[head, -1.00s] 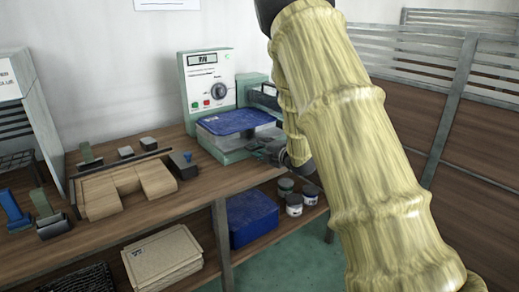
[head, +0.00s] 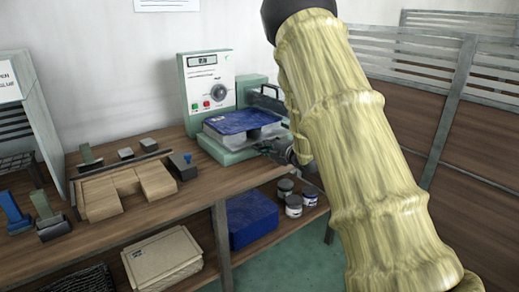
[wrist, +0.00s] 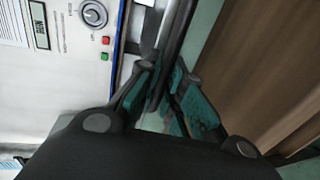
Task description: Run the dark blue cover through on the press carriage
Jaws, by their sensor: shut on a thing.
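The dark blue cover (head: 245,121) lies flat on top of the press carriage (head: 252,136), a pale block in front of the press (head: 208,90). My gripper (head: 272,149) is at the carriage's right front, low beside it, partly hidden behind my own arm. In the wrist view my gripper (wrist: 158,100) has its teal-padded fingers closed around a dark bar (wrist: 174,40), which looks like the carriage handle. The exact contact is partly hidden by the fingers. A thin blue strip beside the press panel in the wrist view may be the cover's edge.
Several tan boards (head: 125,186) lie on the bench left of the press, with small clamps and blocks around them. A blue bin (head: 252,220) and small jars (head: 293,205) sit on the lower shelf. A slatted partition (head: 400,130) stands at right, behind my arm.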

